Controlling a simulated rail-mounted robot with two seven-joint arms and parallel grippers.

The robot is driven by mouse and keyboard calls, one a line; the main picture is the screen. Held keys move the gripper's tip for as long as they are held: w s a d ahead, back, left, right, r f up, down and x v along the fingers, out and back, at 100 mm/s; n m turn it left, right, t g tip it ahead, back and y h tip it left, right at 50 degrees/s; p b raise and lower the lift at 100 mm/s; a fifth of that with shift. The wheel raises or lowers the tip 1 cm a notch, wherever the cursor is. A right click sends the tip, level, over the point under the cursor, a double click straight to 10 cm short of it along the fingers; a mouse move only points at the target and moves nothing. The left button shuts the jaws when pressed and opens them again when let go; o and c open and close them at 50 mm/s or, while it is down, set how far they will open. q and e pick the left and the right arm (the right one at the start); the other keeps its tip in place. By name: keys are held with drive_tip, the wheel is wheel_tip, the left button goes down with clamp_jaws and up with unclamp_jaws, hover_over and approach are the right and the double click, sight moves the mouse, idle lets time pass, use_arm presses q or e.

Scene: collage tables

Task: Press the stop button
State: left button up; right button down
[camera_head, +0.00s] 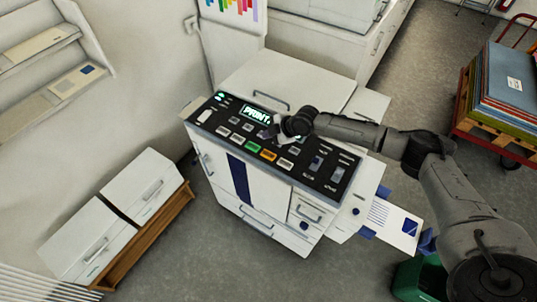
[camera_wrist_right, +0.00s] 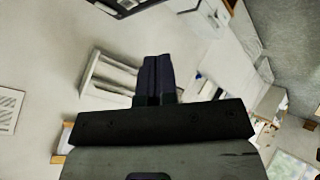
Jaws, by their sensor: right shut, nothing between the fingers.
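The copier-like machine (camera_head: 262,195) has a dark sloped control panel (camera_head: 215,133) with a lit display (camera_head: 257,115). A row of buttons on the panel includes a green button (camera_head: 252,147) and an orange button (camera_head: 268,154). No stop label can be read at this size. My right gripper (camera_head: 279,134) is over the upper middle of the panel, beyond the coloured buttons, and hides part of it. Whether it touches the panel cannot be told. In the right wrist view its dark fingers (camera_wrist_right: 157,76) are together and empty. My left gripper is not in view.
Paper sticks out of a side tray (camera_head: 391,222) at the machine's right. A cart with stacked boards (camera_head: 508,80) stands at the far right. White cabinets (camera_head: 135,190) line the left wall, and a green bin (camera_head: 415,279) is below my right arm. Grey floor lies in front.

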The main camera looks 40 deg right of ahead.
drive_tip(key=shift+f+b, duration=0.75)
drive_tip(key=shift+f, duration=0.4)
drive_tip(key=b, duration=0.4)
hover_over(269, 156)
wheel_tip(269, 156, down, 5)
drive_tip(key=shift+w+f, duration=0.1)
drive_tip(key=shift+f+b, duration=0.45)
drive_tip(key=shift+f, duration=0.2)
drive_tip(key=shift+f, duration=0.1)
idle(0.4)
drive_tip(key=shift+f+b, duration=0.35)
drive_tip(key=shift+b, duration=0.15)
